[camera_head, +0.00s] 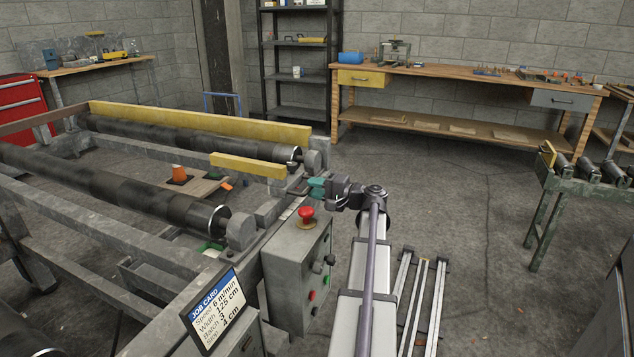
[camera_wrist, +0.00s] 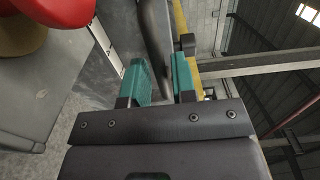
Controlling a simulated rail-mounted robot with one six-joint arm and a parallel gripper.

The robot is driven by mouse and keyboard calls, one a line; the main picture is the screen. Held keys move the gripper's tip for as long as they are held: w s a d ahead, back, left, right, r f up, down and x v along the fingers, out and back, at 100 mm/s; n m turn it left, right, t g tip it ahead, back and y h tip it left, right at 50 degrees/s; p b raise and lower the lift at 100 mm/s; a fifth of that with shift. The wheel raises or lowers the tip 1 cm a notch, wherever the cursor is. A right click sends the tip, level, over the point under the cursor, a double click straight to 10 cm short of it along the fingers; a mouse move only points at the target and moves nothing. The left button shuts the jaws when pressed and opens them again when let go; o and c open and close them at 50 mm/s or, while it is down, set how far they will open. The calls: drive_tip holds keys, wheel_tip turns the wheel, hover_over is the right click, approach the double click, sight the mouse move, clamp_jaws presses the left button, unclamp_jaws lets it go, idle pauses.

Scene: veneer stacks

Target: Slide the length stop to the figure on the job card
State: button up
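The job card (camera_head: 213,308) stands tilted at the front of the machine. My gripper (camera_head: 316,188) is at the machine's near right end, just beyond the red button. In the wrist view its two teal fingers (camera_wrist: 161,80) stand apart, with a dark bar (camera_wrist: 154,45) showing between them. I cannot tell whether they touch it. I cannot make out the length stop for certain, nor a readable scale.
A red mushroom button (camera_head: 306,213) tops the grey control box (camera_head: 292,262) close to my gripper. Rollers (camera_head: 120,190) and a short yellow bar (camera_head: 247,166) lie to the left.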

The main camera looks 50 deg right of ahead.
drive_tip(key=shift+o, duration=1.1)
drive_tip(key=v, duration=0.7)
drive_tip(key=shift+d, duration=0.1)
